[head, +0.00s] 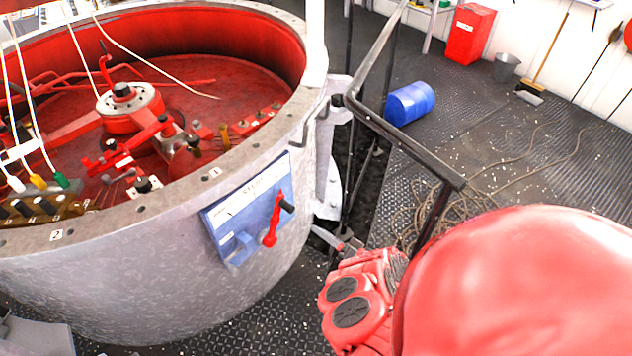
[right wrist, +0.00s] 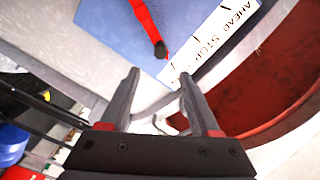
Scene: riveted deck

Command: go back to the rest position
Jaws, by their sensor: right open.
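My right gripper (head: 338,241) shows small in the head view, past my red arm, low and to the right of the round grey housing. In the right wrist view the right gripper (right wrist: 160,84) is open, with nothing between its two fingers. Ahead of it is the blue panel (right wrist: 112,30) marked "AHEAD" and "STOP", with a red lever (right wrist: 144,22) that has a dark knob. In the head view the blue panel (head: 236,222) is on the housing's side, its red lever (head: 275,220) apart from the gripper. My left gripper is not in view.
The grey housing (head: 150,265) is open-topped, with red machinery inside. A black railing (head: 405,135) stands right of it, close to my right arm. A blue drum (head: 410,103), a red bin (head: 470,35), a grey bucket (head: 506,68) and loose rope (head: 470,190) are farther off.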

